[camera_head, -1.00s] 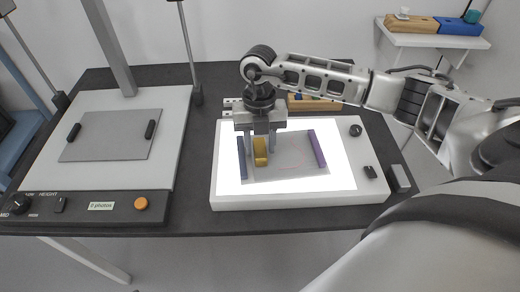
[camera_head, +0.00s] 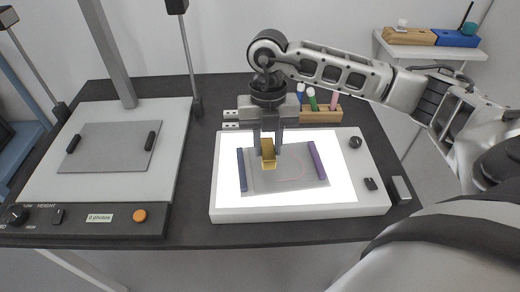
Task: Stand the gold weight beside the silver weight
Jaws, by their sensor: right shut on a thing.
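The gold weight (camera_head: 268,158) is a small upright gold block over the grey sheet (camera_head: 300,180) on the light box. My right gripper (camera_head: 268,147) comes down from above and is shut on its upper part. I cannot tell whether its foot touches the sheet. No block that is surely the silver weight shows. A grey block (camera_head: 401,189) lies on the table just right of the light box, but I cannot tell if it is that weight. My left gripper is out of view.
The lit box (camera_head: 225,200) carries a dark blue bar (camera_head: 242,170) left of the gold weight and a purple bar (camera_head: 317,161) to its right. A wooden pen holder (camera_head: 322,114) stands behind. A copy stand (camera_head: 60,180) fills the left.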

